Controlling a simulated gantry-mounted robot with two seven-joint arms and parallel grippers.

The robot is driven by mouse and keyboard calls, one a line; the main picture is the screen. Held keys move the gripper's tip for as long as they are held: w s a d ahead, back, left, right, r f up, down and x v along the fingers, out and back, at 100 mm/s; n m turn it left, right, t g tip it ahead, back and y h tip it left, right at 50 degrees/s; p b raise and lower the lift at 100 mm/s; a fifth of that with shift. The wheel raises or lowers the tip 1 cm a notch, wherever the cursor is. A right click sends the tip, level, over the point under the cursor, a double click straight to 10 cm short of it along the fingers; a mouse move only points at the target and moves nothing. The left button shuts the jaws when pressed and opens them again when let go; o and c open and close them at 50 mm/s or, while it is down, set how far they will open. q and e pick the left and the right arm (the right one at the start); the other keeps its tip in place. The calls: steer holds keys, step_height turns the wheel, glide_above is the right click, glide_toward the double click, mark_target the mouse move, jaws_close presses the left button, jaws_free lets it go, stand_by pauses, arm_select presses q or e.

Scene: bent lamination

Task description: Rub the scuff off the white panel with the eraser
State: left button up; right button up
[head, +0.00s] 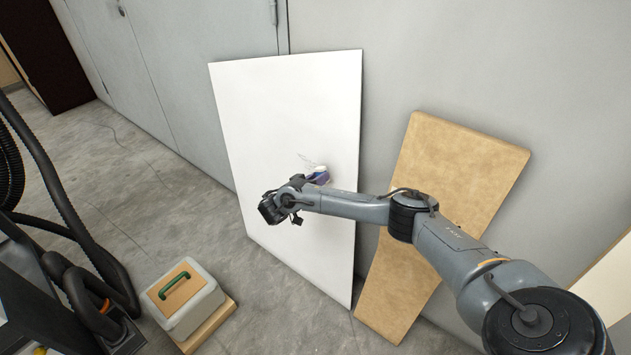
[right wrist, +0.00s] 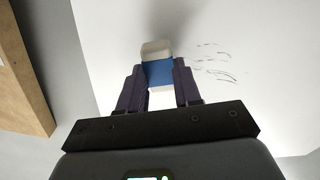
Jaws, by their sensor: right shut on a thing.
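The white panel (head: 285,110) leans against the grey wall in the head view. It also fills most of the right wrist view (right wrist: 260,30). My right gripper (right wrist: 160,75) is shut on the eraser (right wrist: 157,70), a white block with a blue sleeve. The eraser's white end points at the panel, left of the scuff in the right wrist view. I cannot tell whether it touches the panel. My left gripper is not in view.
A tan board (head: 455,160) leans on the wall right of the panel, behind my right arm. A grey box with a green handle (head: 185,300) stands on a wooden base at lower left. Black hoses (head: 60,200) lie at the left. Floor left of the panel is clear.

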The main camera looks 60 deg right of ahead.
steer(key=shift+d+f, duration=0.1)
steer(key=shift+d, duration=0.3)
stand_by(0.6)
steer(key=shift+d+f+b, duration=0.1)
steer(key=shift+d+b, duration=0.45)
